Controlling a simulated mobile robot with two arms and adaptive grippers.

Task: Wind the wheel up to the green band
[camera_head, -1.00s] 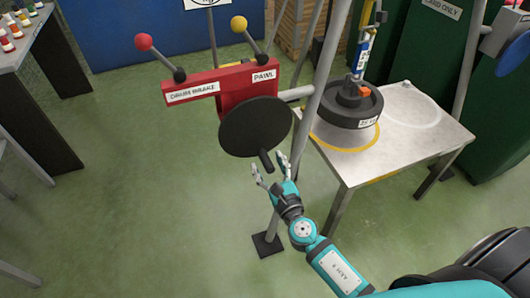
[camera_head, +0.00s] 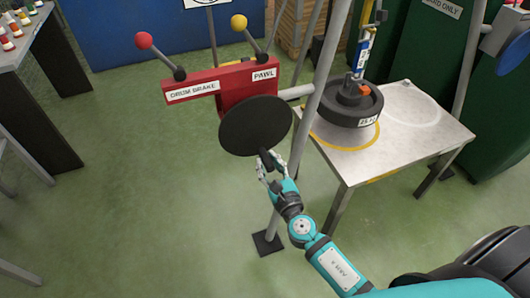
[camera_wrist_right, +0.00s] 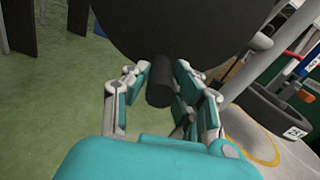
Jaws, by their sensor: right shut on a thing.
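The wheel (camera_head: 256,124) is a black disc below a red box, with a dark handle peg at its lower rim. My right gripper (camera_head: 270,166) is at the peg, with its fingers on either side and closed on it. In the right wrist view the peg (camera_wrist_right: 161,84) sits between the two fingers, and the wheel (camera_wrist_right: 165,30) fills the top. The red box (camera_head: 240,82) carries a "DRUM BRAKE" lever with a red knob (camera_head: 143,41) and a "PAWL" lever with a yellow knob (camera_head: 239,22). I see no green band. My left gripper is not in view.
A grey post (camera_head: 318,95) stands just right of the wheel. A metal table (camera_head: 400,140) at right bears a round dark weight (camera_head: 345,106) hung from a scale-like rod (camera_head: 362,50).

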